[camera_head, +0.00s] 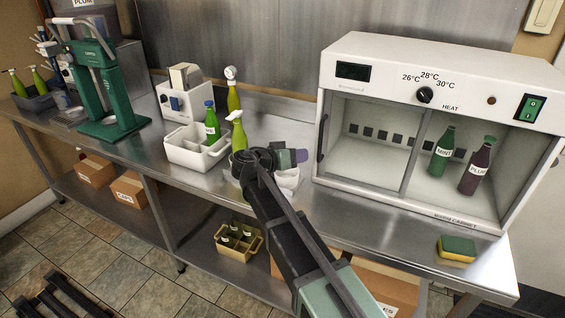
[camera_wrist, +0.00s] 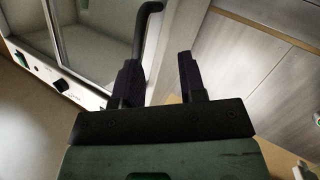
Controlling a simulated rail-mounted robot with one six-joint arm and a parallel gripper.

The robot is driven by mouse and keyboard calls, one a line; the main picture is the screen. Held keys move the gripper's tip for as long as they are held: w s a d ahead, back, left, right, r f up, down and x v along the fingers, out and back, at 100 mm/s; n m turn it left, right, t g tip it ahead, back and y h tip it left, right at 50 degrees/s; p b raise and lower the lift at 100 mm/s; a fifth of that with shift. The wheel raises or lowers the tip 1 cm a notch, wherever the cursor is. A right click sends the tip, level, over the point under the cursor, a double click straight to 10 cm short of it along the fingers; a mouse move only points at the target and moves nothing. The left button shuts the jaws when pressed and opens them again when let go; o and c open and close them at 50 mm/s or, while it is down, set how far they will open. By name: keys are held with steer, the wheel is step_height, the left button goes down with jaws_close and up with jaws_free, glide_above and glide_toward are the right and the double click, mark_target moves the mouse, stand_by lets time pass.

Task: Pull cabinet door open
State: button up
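The white heat cabinet (camera_head: 440,75) stands on the right of the steel counter. Its glass front looks closed, and bottles show behind the glass. A dark upright handle (camera_head: 322,138) is at the front's left edge. The handle (camera_wrist: 148,30) also shows in the wrist view, with the glass door (camera_wrist: 95,30) beside it. My gripper (camera_head: 296,157) is left of the handle in the head view. In the wrist view my gripper (camera_wrist: 158,65) is open and empty, its two dark fingers apart. The handle is just beyond the left fingertip; I cannot tell whether they touch.
White bowls behind my gripper are partly hidden. A yellow-green sponge (camera_head: 456,250) lies at the counter's front right. A green capping press (camera_head: 100,90) stands far left. Boxes and a crate (camera_head: 238,243) are below.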

steer(key=shift+t+h, duration=0.3)
steer(key=shift+t, duration=0.6)
steer(key=a, duration=0.1)
steer(key=w+a, duration=0.1)
steer(key=w+a+b, duration=0.1)
steer(key=a, duration=0.1)
steer(key=shift+r, duration=0.15)
